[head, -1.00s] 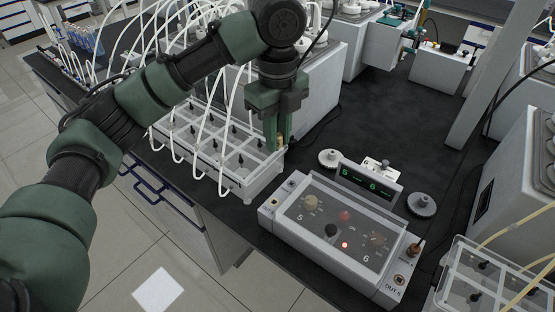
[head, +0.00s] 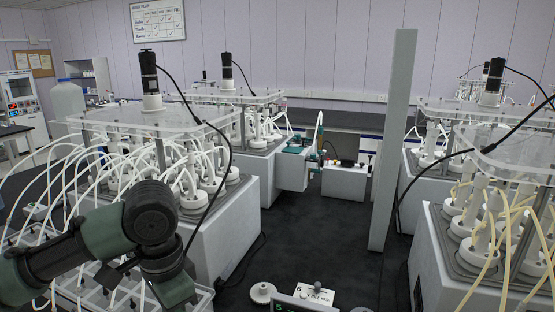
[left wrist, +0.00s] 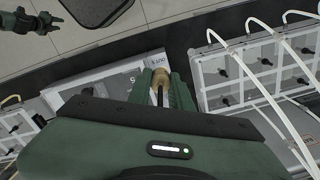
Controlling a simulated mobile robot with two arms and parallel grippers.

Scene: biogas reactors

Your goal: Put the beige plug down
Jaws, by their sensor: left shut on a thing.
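In the left wrist view the beige plug (left wrist: 161,76) is between the fingertips of my left gripper (left wrist: 161,88), which is shut on it. The plug shows beside the OUT 5 label, over the near end of the grey control box (left wrist: 95,82). I cannot tell whether it touches the box.
A clear-lidded tube case (left wrist: 255,70) stands right of the box in the wrist view. Reactors (head: 225,225) flank the dark bench; a grey post (head: 393,150) stands midway.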

